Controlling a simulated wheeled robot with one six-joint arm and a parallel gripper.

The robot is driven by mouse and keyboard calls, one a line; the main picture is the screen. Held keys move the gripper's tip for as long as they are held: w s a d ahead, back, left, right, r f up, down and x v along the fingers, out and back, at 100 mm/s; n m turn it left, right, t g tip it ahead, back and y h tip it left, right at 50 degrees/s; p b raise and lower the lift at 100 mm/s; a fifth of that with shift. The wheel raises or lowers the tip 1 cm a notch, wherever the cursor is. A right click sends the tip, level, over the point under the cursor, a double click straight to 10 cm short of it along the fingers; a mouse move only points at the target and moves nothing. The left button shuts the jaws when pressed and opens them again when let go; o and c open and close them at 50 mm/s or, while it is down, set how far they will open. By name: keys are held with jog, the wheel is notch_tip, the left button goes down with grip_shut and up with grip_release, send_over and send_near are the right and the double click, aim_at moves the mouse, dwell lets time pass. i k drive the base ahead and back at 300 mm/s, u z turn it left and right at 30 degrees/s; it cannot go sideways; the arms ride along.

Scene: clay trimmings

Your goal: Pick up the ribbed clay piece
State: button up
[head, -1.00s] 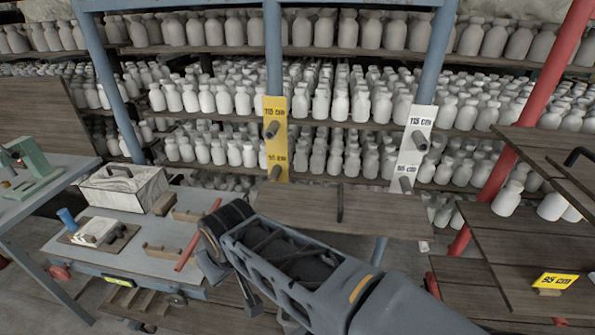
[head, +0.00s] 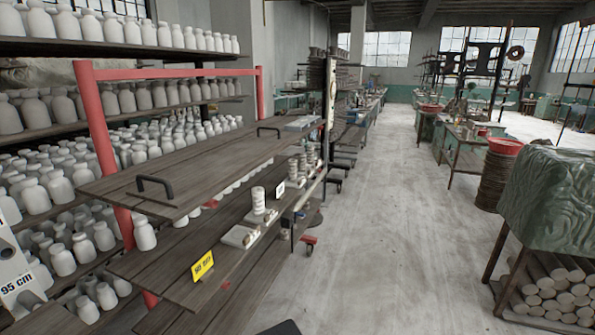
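Several similar small pale pieces (head: 301,165) stand farther along the same shelf unit, too small to tell apart. I cannot tell which one the task means. My gripper is not in view; only a dark shape shows at the bottom edge, which I cannot identify.
An upper wooden board (head: 205,172) with black handles overhangs the shelf. A yellow sign (head: 202,266) stands at the shelf's front edge. White bottles (head: 60,195) fill racks at left. The concrete aisle (head: 370,230) is clear. A green-draped stand (head: 560,205) with logs is at right.

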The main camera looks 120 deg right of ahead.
aim_at(293, 169)
jog(key=z, duration=0.05)
jog(key=k, duration=1.1)
jog(key=z, duration=4.1)
jog(key=k, duration=0.6)
jog(key=z, duration=0.7)
jog(key=k, duration=0.55)
jog(key=z, duration=0.65)
jog(key=i, duration=2.1)
jog(key=u, duration=0.8)
jog(key=i, duration=1.6)
jog(key=u, duration=0.85)
